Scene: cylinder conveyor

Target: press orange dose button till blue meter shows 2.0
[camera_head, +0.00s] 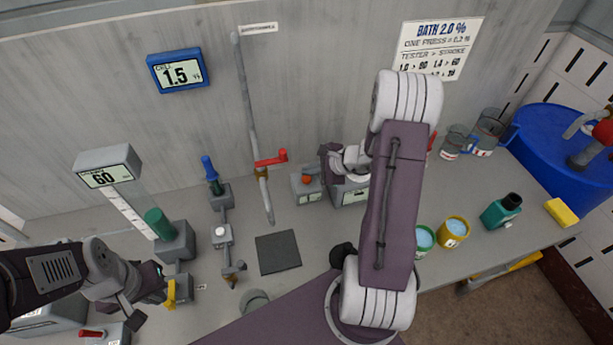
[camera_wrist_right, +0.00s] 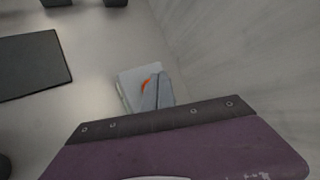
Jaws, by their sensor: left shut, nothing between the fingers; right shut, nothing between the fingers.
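The blue meter (camera_head: 178,70) is on the back wall and reads 1.5. The orange dose button (camera_head: 307,180) sits on a small grey box (camera_head: 303,190) on the counter. My right gripper (camera_head: 325,163) is shut and empty, close above and beside the button. In the right wrist view its fingertips (camera_wrist_right: 157,90) hide most of the orange button (camera_wrist_right: 145,84); I cannot tell whether they touch. My left gripper (camera_head: 150,288) is shut and empty at the lower left, near a yellow handle (camera_head: 171,293).
A sign (camera_head: 438,46) on the wall reads "BATH 2.0 %". A pipe with a red valve handle (camera_head: 270,158) stands left of the button. A dark mat (camera_head: 278,252) lies in front. Cups, including a yellow one (camera_head: 454,232), and a blue barrel (camera_head: 560,150) are at right.

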